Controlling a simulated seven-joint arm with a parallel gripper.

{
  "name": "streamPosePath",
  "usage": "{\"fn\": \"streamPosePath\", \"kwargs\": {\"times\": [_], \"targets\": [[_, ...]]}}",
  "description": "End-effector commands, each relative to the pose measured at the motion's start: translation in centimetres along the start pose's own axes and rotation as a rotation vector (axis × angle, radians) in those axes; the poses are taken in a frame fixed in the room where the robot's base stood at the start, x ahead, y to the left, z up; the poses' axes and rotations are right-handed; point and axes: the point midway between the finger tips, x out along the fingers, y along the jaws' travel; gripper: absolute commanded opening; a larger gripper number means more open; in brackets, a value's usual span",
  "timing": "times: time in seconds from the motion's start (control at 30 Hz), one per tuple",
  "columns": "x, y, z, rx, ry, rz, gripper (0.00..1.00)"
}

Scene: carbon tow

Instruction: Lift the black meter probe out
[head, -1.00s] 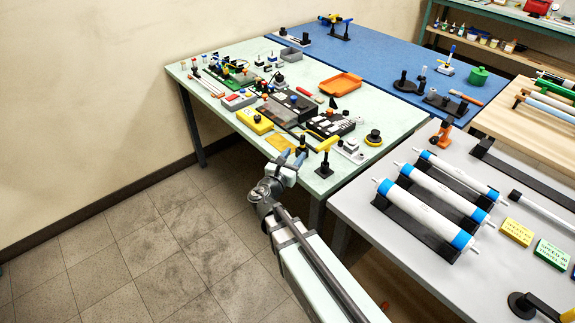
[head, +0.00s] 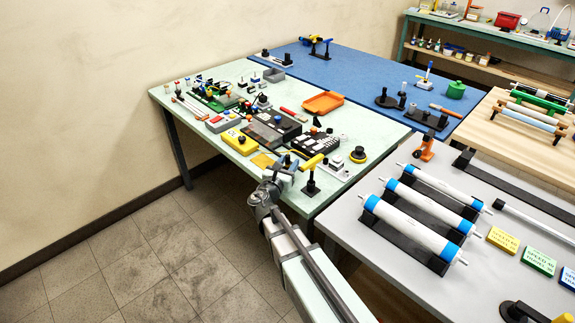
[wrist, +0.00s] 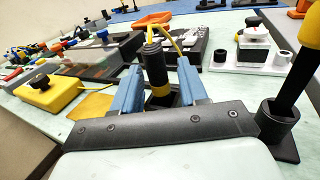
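A narrow gap shows between the probe and the right finger; contact on the left cannot be told. In the head view my gripper (head: 283,168) is at the near edge of the pale green table, and the probe is hard to make out.
A yellow-topped tool in a black stand (wrist: 280,112) is close on the right. A yellow box with a black knob (wrist: 50,92) is on the left. A white-based device (wrist: 252,48) and an orange tray (head: 323,102) lie beyond. The near-left tabletop (wrist: 30,122) is bare.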

Motion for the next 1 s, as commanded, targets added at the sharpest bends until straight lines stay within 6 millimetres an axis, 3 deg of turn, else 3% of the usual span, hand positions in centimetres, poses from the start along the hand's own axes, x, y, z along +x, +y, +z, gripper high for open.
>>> {"fn": "streamPosePath", "kwargs": {"times": [0.43, 1.0], "targets": [[0.0, 0.0, 0.0, 0.000, 0.000, 0.000, 0.00], [0.0, 0.0, 1.9, 0.000, 0.000, 0.000, 0.00]]}}
